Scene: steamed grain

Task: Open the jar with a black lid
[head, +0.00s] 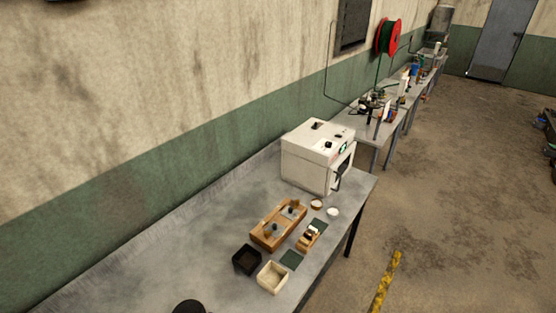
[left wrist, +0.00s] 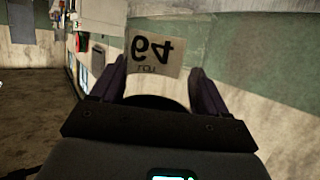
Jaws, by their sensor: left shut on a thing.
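In the left wrist view my left gripper (left wrist: 157,78) is shut on a dark, round-edged thing (left wrist: 155,102). It may be the black lid, but it is too dark to tell. Just beyond it, between the fingers, shows a tan panel (left wrist: 155,53) marked "64", seen upside down. I cannot tell whether this is a label on a held jar or something behind. In the head view a black rounded thing (head: 190,306) is cut off by the bottom edge; I cannot tell what it is. My right gripper is in neither view.
A grey table (head: 150,258) runs along the wall. A white machine (head: 318,155), wooden stand (head: 264,238), black box (head: 247,259), cream box (head: 272,277) and small white dish (head: 333,212) stand on its right part. The table's left part is clear.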

